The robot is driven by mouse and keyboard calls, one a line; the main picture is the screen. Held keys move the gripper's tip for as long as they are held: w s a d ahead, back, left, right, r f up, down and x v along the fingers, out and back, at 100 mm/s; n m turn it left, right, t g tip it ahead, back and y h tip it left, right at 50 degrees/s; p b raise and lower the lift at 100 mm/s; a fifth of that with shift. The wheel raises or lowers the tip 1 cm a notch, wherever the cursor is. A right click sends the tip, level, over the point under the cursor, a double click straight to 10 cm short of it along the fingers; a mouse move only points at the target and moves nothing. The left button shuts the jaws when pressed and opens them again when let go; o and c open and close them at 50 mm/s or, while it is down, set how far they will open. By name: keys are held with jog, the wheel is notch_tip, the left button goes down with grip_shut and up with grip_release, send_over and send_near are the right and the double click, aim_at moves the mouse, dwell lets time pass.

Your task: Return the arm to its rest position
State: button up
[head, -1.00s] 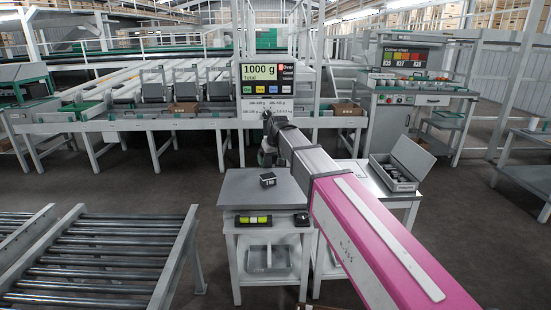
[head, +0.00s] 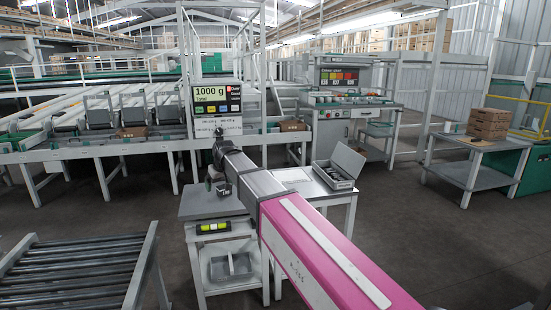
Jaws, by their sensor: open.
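My arm, pink near me and grey further out, reaches forward from the lower right over a small grey table (head: 196,207). My gripper (head: 212,180) is at its far end, over or just in front of the table's back part. It is open, but small and dark, and its fingertips are hard to make out. A small dark item (head: 223,190) shows right beside the gripper; I cannot tell whether they touch.
A yellow-green level (head: 214,227) sits at the table's front edge. A white side table (head: 292,175) bears an open grey box (head: 338,164). A roller conveyor (head: 75,270) stands at lower left, a table with stacked crates (head: 488,123) at right. Open floor lies between.

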jog(key=s+d+f+m+g+h, duration=0.1)
jog(key=s+d+f+m, duration=0.15)
jog(key=d+f, duration=0.65)
jog(key=s+d+f+m+g+h, duration=0.1)
jog(key=s+d+f, duration=0.4)
jog(key=d, duration=0.8)
jog(key=s+d+f+m+g, duration=0.1)
jog(key=s+d+f+m, duration=0.1)
jog(key=s+d+f, duration=0.4)
jog(key=s+d+f+m, duration=0.1)
jog(key=s+d+f, duration=0.5)
jog(key=d, duration=0.7)
jog(key=shift+s+d+m+g+h, duration=0.35)
jog(key=shift+s+d+g+h, duration=0.05)
jog(key=shift+s, duration=0.6)
